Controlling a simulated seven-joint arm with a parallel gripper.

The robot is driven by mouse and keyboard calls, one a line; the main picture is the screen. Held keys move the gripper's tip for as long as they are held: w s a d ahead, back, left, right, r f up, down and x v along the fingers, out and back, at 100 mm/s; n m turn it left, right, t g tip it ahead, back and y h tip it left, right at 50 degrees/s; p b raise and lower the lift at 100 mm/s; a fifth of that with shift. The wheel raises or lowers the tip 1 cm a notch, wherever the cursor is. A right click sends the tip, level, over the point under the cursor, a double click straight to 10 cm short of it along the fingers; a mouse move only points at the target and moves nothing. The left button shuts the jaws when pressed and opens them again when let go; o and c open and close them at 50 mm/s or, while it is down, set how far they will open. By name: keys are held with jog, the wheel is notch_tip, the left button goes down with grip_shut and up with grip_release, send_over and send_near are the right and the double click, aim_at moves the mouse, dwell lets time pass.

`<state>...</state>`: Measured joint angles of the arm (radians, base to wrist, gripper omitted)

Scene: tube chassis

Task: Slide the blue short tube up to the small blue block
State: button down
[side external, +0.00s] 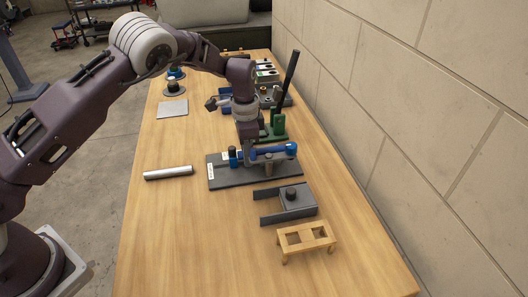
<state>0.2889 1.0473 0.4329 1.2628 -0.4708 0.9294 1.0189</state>
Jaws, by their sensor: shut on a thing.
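The dark grey chassis plate (226,181) lies on the wooden table, with a white label at its left end. The blue short tube (272,149) lies along the plate's far side, seen small. My gripper (250,157) points down over the plate and is shut at the tube's left part; its fingertips are hard to make out. A blue piece (291,148) stands at the right end of the tube, and another blue piece with a dark top (233,158) stands left of my gripper. I cannot tell which is the small blue block, or the exact gap to the tube.
A grey post (268,164) rises from the plate in front of the tube. A silver tube (168,173) lies left. A dark bracket (288,203) and a wooden stand (305,239) are in front. A green fixture (275,127) stands close behind. The front-left table is clear.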

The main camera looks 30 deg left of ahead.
jog(key=c, duration=1.2)
grip_release()
jog(key=shift+o, duration=0.2)
notch_tip(320, 180, up, 7)
jog(key=shift+s+r, duration=0.1)
jog(key=shift+r, duration=0.1)
jog(key=s+a+r+n+t+h, duration=0.1)
jog(key=s+r+n, duration=0.2)
jog(key=s+r, duration=0.6)
jog(key=s+a+r+n+t, duration=0.2)
jog(key=s+r, duration=0.6)
jog(key=r, duration=0.3)
jog(key=s+f+n+t+y, duration=0.1)
jog(key=s+n, duration=0.3)
jog(key=s, duration=1.5)
jog(key=shift+s+a+f+t, duration=0.2)
jog(key=shift+a+f+t, duration=0.25)
jog(key=shift+t, duration=0.35)
